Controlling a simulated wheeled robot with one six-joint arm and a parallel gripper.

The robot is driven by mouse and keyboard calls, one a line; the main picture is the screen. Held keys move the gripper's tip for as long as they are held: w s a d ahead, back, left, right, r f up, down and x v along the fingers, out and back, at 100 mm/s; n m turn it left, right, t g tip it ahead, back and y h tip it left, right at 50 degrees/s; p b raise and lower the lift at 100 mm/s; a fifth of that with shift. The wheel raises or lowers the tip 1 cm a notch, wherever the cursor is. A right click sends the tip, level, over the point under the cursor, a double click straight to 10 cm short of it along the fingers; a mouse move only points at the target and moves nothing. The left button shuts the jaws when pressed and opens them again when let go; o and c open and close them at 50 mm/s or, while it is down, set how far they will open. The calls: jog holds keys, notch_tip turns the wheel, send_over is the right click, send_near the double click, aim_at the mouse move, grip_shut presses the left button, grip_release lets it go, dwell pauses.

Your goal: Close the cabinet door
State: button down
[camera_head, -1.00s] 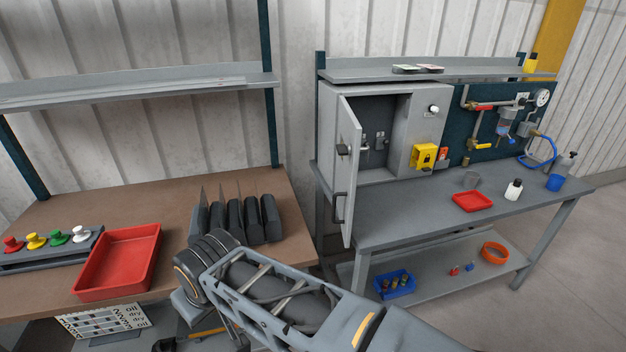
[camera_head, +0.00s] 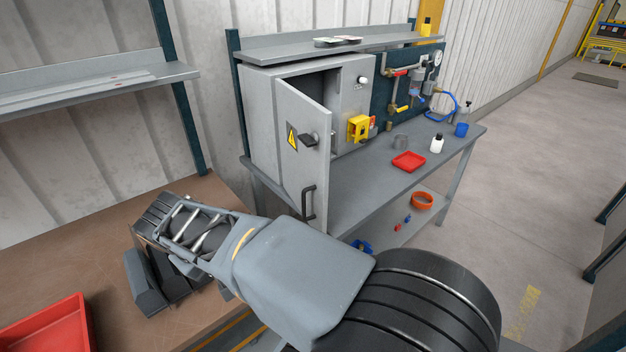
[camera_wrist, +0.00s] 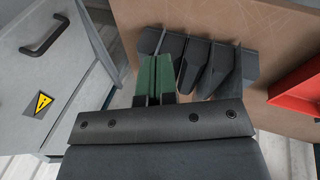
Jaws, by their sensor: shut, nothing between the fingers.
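The grey cabinet (camera_head: 262,125) stands on the grey bench at the back. Its door (camera_head: 290,170) is open, hinged on the left and swung out toward me, with the dark interior partly showing. The door's outer face carries a yellow warning sign (camera_head: 292,138), a black latch (camera_head: 309,140) and a black bar handle (camera_head: 308,202). In the wrist view the door (camera_wrist: 75,85) is at the left, its handle (camera_wrist: 45,37) at upper left. My gripper (camera_wrist: 158,68) is shut and empty, to the right of the door and apart from it. In the head view its fingers are hidden.
Black upright plates (camera_wrist: 205,65) stand on the brown workbench (camera_head: 180,200) close to my gripper. A red tray (camera_head: 50,338) lies at the lower left. The grey bench (camera_head: 370,190) holds a small red tray (camera_head: 408,161) and bottles. Free floor (camera_head: 535,150) lies to the right.

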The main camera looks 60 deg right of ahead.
jog(key=w+d+m+g+h+b, duration=0.25)
jog(key=d+g+h, duration=0.35)
jog(key=d, duration=0.7)
jog(key=m+g+h, duration=0.2)
jog(key=g+h, duration=0.2)
jog(key=h, duration=0.1)
send_near(318, 176)
jog(key=shift+m, duration=0.25)
jog(key=p+x, duration=0.3)
jog(key=x, duration=0.2)
jog(key=shift+s+d, duration=0.25)
jog(key=shift+s, duration=0.05)
jog(key=shift+s+d+f+h+p, duration=0.1)
jog(key=shift+s+d+h+p, duration=0.3)
jog(key=shift+d, duration=0.35)
